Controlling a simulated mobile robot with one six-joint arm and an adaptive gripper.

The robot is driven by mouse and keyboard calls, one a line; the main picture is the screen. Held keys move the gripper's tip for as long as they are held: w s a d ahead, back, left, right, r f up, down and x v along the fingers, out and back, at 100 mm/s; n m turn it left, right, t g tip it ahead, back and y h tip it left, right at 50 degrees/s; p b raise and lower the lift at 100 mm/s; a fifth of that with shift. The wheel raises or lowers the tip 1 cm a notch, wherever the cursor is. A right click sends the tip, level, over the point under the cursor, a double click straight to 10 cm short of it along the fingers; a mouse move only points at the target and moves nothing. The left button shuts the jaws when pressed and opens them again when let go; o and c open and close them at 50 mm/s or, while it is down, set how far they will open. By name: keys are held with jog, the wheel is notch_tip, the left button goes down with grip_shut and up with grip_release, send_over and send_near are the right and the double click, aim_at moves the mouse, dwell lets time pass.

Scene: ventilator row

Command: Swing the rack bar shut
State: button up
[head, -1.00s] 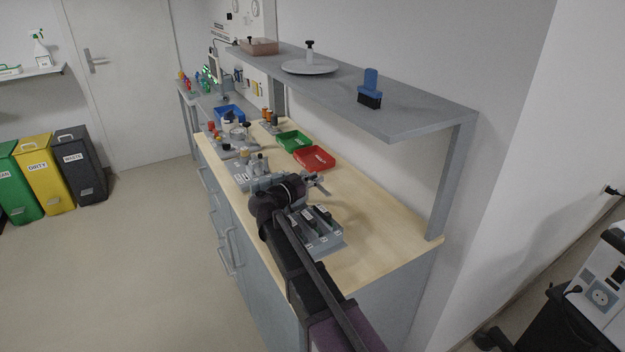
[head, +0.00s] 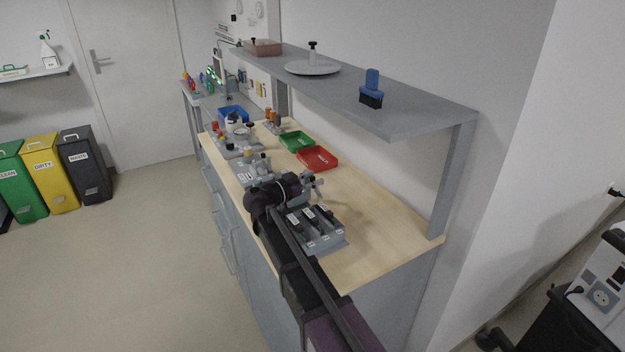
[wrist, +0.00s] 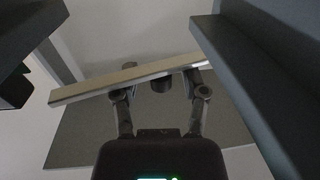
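The grey rack (head: 328,246) stands near the front of the wooden bench, with dark labelled modules in its slots. My gripper (head: 314,183) is just beyond and above the rack in the head view, and my arm covers its left side. I cannot make out the rack bar for certain in the head view. In the wrist view my gripper (wrist: 160,82) has its two fingers apart.
Red (head: 318,159) and green (head: 296,141) trays lie behind the gripper. A grey shelf (head: 430,112) hangs above the bench, holding a blue brush (head: 371,88). Small fixtures (head: 258,168) stand left of the gripper. The bench's right front (head: 385,245) is clear.

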jog(key=shift+s, duration=0.1)
dwell(0.3)
jog(key=v, duration=1.1)
jog(key=shift+s+a, duration=0.2)
jog(key=shift+a, duration=0.15)
jog(key=shift+n, duration=0.3)
jog(key=n, duration=1.1)
jog(key=a+n, duration=0.1)
jog(key=n, duration=1.1)
jog(key=a+n+g, duration=0.1)
jog(key=n, duration=1)
jog(key=shift+n+h, duration=0.3)
